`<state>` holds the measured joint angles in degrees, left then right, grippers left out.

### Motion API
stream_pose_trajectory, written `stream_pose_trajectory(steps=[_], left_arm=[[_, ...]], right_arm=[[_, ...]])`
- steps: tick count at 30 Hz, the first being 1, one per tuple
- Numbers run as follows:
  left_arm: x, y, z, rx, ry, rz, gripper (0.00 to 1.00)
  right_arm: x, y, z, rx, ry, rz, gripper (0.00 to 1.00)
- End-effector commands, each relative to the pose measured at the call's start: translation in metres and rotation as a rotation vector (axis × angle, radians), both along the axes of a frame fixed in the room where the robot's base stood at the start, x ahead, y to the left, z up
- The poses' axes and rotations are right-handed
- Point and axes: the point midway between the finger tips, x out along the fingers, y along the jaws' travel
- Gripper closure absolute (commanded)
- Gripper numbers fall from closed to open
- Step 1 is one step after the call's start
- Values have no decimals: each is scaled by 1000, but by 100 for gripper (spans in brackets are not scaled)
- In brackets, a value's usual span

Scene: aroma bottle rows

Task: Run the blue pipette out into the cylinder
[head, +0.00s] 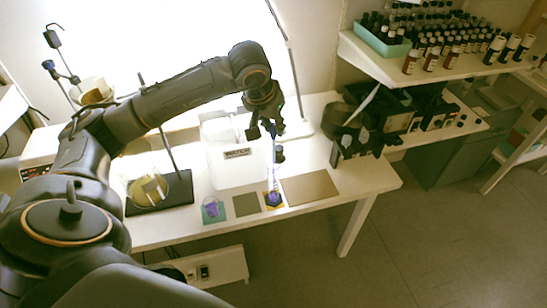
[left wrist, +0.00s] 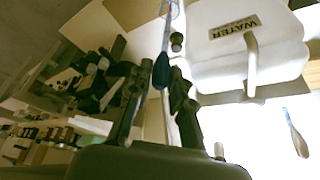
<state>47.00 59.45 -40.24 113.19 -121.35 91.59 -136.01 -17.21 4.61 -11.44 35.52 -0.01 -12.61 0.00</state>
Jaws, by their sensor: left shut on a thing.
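My left gripper (head: 266,131) points down above the bench and is shut on the blue pipette. In the left wrist view the pipette's dark blue bulb (left wrist: 161,70) shows between the fingers, with its thin stem running away toward the cylinder. The tall clear cylinder (head: 273,178) stands on a dark and yellow mat, with blue-purple at its foot; its rim end shows at the top of the left wrist view (left wrist: 169,9). The pipette is above the cylinder; I cannot tell whether its tip is inside. My right gripper is not in view.
A white water container (head: 235,170) stands close left of the cylinder. A beaker with purple liquid (head: 212,209) is on a teal mat. A bare tan mat (head: 310,187) lies to the right. Dark instruments (head: 350,125) stand further right, below a shelf of bottles (head: 440,50).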

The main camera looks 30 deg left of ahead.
Motion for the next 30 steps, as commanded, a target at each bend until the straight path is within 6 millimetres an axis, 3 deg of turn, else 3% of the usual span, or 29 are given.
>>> stream_pose_trajectory(steps=[3,4,19,30], left_arm=[[0,0,0,0,0,0,100],[0,0,0,0,0,0,86],[0,0,2,0,-1,0,86],[0,0,30,1,-1,0,86]], right_arm=[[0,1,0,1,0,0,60],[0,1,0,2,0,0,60],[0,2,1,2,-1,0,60],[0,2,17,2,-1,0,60]])
